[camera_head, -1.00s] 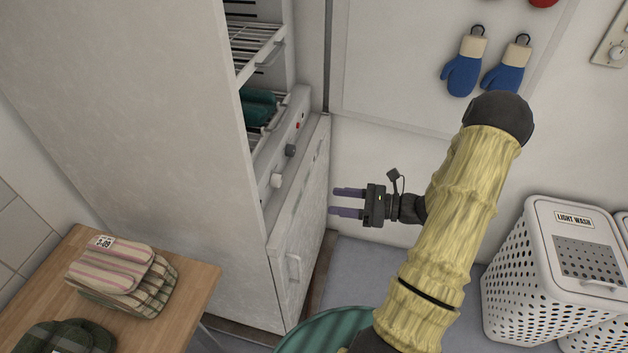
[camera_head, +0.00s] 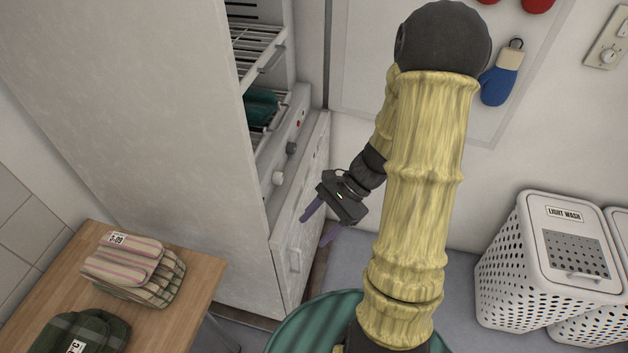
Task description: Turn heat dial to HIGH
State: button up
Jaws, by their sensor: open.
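The white drying cabinet (camera_head: 150,110) stands at the left with its upper part open. Its control strip (camera_head: 289,130) carries a pale knob (camera_head: 278,178), a dark grey knob (camera_head: 291,148) and a small red spot above them. I cannot tell which knob is the heat dial, and no markings are readable. My gripper (camera_head: 320,227) is open and empty. Its purple fingers point down and left, in front of the lower panel, lower and to the right of the knobs. It appears apart from both knobs.
A wooden table (camera_head: 190,310) with folded striped cloths (camera_head: 135,266) stands at lower left. White laundry baskets (camera_head: 510,260) stand at right. A green round object (camera_head: 290,325) is at the bottom.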

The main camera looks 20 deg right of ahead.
notch_tip(320, 180, up, 15)
jog(key=s+a+n+t+h+p, duration=0.1)
jog(key=n+t+h+p, duration=0.3)
jog(key=n, duration=1)
jog(key=h+p, duration=0.3)
jog(key=h, duration=0.2)
jog(key=shift+s+a+f, duration=0.15)
jog(key=shift+a+f, duration=0.05)
jog(key=shift+a, duration=0.1)
jog(key=shift+c, duration=0.4)
